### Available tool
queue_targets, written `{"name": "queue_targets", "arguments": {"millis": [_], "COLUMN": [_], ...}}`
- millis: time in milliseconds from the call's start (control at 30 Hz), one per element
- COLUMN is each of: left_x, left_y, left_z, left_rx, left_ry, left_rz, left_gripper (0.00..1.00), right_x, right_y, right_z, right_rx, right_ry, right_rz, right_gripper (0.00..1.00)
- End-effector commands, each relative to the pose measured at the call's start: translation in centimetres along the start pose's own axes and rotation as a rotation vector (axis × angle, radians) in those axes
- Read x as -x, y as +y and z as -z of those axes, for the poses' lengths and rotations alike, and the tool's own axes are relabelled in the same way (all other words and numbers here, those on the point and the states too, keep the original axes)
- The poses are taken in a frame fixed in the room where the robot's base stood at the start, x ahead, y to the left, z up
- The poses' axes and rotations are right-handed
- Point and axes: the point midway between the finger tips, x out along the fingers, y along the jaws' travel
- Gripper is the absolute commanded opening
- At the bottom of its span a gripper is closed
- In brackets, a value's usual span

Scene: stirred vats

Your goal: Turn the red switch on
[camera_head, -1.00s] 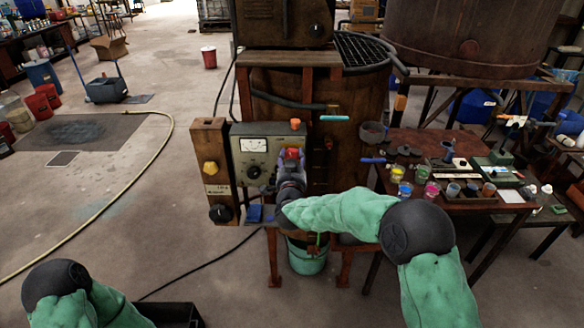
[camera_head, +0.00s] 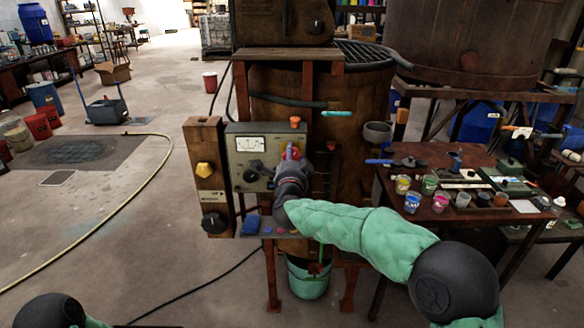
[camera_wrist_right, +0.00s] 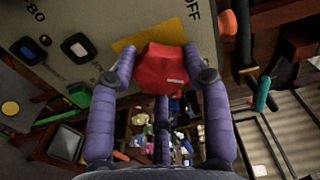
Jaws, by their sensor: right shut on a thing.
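The red switch (camera_wrist_right: 163,68) is a faceted red knob on the grey control panel (camera_head: 240,146), over a yellow plate (camera_wrist_right: 130,42). The letters OFF show on the panel near it in the right wrist view. My right gripper (camera_wrist_right: 160,75) has its purple fingers shut on the knob, one on each side and one below. In the head view the right gripper (camera_head: 292,160) reaches the panel's right part and hides most of the knob. Of my left arm only a dark joint shows at the bottom left; its gripper is out of view.
A wooden post with a yellow knob (camera_head: 204,170) and a black knob (camera_head: 214,222) stands left of the panel. An orange button (camera_head: 295,121) tops the panel. A table (camera_head: 440,155) with several small pots stands at the right. A green bucket (camera_head: 307,277) sits below.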

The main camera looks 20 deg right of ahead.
Motion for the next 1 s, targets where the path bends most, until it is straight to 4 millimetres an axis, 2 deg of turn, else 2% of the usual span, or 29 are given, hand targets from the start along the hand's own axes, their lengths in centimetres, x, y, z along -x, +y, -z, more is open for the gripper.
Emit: {"name": "queue_targets", "arguments": {"millis": [33, 300, 933, 967, 1000], "left_x": [-0.7, -1.9, -2.1, -2.1, -2.1], "left_y": [-0.3, -0.7, -0.8, -0.8, -0.8], "left_z": [0.0, 0.1, 0.1, 0.1, 0.1], "left_rx": [0.0, 0.0, 0.0, 0.0, 0.0], "left_ry": [0.0, 0.0, 0.0, 0.0, 0.0], "left_rz": [0.0, 0.0, 0.0, 0.0, 0.0], "left_gripper": [0.0, 0.0, 0.0, 0.0, 0.0], "right_x": [0.1, 0.1, 0.1, 0.1, 0.1], "right_y": [1.0, 0.8, 0.5, 0.5, 0.5], "right_z": [-0.7, -0.7, -0.7, -0.7, -0.7], "right_rx": [-0.025, -0.145, -0.186, -0.186, -0.186], "right_ry": [-0.013, -0.013, -0.015, -0.015, -0.014], "right_rz": [-0.012, -0.012, -0.011, -0.011, -0.011], "right_gripper": [0.16, 0.16, 0.16, 0.54, 0.65]}}
